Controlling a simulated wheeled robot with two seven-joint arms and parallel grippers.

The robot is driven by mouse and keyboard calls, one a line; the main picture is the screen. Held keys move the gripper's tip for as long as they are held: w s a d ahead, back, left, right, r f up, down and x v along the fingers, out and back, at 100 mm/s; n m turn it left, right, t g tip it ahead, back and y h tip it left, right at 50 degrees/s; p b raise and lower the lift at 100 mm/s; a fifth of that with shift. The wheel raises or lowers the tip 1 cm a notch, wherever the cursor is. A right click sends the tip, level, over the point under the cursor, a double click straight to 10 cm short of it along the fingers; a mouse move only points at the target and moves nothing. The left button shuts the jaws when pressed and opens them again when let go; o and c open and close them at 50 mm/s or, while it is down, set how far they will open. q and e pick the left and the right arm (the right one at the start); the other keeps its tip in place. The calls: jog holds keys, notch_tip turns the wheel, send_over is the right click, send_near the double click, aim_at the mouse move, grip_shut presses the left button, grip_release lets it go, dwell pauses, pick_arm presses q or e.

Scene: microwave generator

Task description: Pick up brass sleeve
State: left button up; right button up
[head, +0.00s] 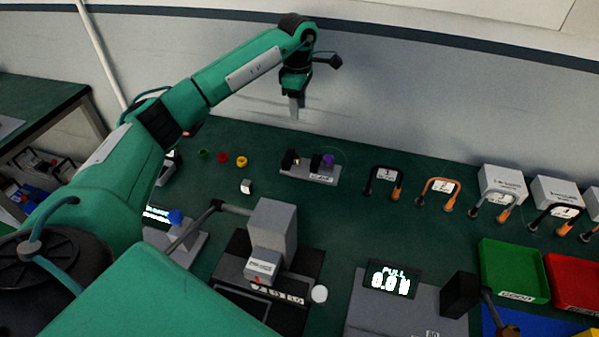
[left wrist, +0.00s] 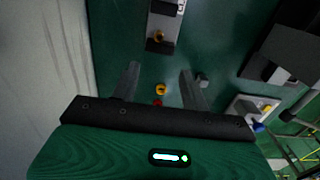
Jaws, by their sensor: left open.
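No part is plainly marked as the brass sleeve. A small yellow, brass-like ring (head: 242,161) lies on the green bench; it also shows in the left wrist view (left wrist: 160,90), between my fingers in the picture. A small dark and brass-coloured part (left wrist: 158,36) sits on a grey holder (left wrist: 164,9); in the head view this holder (head: 322,180) also carries a purple piece (head: 328,160). My left gripper (head: 294,108) is open and empty, well above the bench behind the holder. It also shows in the left wrist view (left wrist: 160,80). My right gripper is not in view.
A red ring (head: 222,158), a green ring (head: 204,153) and a white cube (head: 246,186) lie near the yellow ring. A grey press-like device (head: 272,230) stands in front. Numbered hooks (head: 384,181), a green bin (head: 512,270) and a red bin (head: 573,282) are to the right.

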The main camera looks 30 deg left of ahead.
pick_arm(q)
jog(key=b, duration=0.3)
send_over(297, 156)
notch_tip(297, 156, down, 5)
jog(key=f, duration=0.2)
jog(key=f+p, duration=0.1)
jog(key=f, duration=0.2)
jog(key=f+p, duration=0.1)
jog(key=f, duration=0.1)
jog(key=shift+s+d+f, duration=0.1)
jog(key=shift+d+f, duration=0.15)
jog(key=shift+f, duration=0.15)
jog(key=f, duration=0.1)
jog(key=f+p, duration=0.1)
jog(key=f, duration=0.1)
jog(key=f+p, duration=0.1)
jog(key=shift+a+f, duration=0.25)
jog(key=shift+f, duration=0.4)
grip_shut()
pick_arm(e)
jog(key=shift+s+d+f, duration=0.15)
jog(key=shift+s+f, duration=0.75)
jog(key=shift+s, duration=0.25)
